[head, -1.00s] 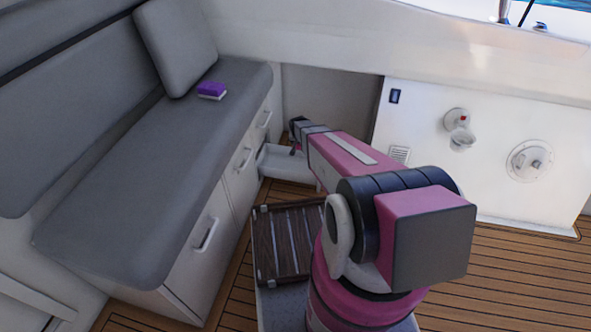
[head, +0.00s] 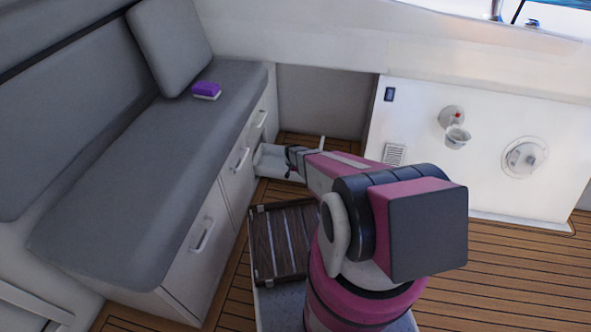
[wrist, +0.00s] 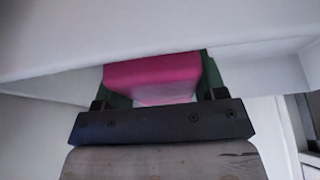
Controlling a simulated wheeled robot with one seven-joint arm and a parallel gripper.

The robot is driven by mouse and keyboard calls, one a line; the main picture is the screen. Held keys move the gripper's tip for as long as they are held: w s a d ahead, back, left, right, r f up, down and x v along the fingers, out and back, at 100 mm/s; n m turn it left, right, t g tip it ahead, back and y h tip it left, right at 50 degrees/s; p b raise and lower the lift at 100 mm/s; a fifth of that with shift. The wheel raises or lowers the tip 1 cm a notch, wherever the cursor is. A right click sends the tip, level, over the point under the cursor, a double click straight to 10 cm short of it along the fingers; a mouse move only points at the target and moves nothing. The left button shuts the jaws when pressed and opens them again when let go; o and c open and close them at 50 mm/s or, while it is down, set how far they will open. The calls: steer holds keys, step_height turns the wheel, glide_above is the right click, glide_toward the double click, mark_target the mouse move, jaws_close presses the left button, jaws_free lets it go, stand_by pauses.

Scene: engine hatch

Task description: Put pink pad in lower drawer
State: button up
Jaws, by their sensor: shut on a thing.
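The pink pad (wrist: 153,72) is held between the dark green fingers of my gripper (wrist: 160,88) in the wrist view. My gripper (head: 291,158) is at the open white lower drawer (head: 268,161) in the head view, low over its right part. The pad is hidden there by my arm. In the wrist view a white panel, likely part of the drawer (wrist: 60,58), crosses in front of the pad's upper side. I cannot tell whether the pad touches the drawer floor.
A grey cushioned bench (head: 150,165) with drawer fronts runs along the left. A purple-and-white sponge (head: 207,90) lies on it. A dark slatted wooden panel (head: 281,243) lies in front of the drawer. A white panel with fittings (head: 480,150) stands at the right.

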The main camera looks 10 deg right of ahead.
steer(key=shift+f, duration=1.4)
steer(key=shift+f, duration=0.2)
steer(key=o, duration=1)
steer(key=shift+c, duration=0.2)
steer(key=shift+r, duration=0.1)
steer(key=s+r+n+g, duration=0.1)
steer(key=s+r, duration=0.8)
steer(key=r, duration=0.6)
steer(key=s+r+n+g+y, duration=0.1)
steer(key=s+r+n, duration=0.1)
steer(key=s+r, duration=0.8)
steer(key=s+a+r+n+g, duration=0.1)
steer(key=s+r, duration=0.9)
steer(key=r, duration=1)
steer(key=shift+s+r+n+g+y, duration=0.15)
steer(key=shift+n+g+y, duration=0.2)
steer(key=shift+g, duration=0.25)
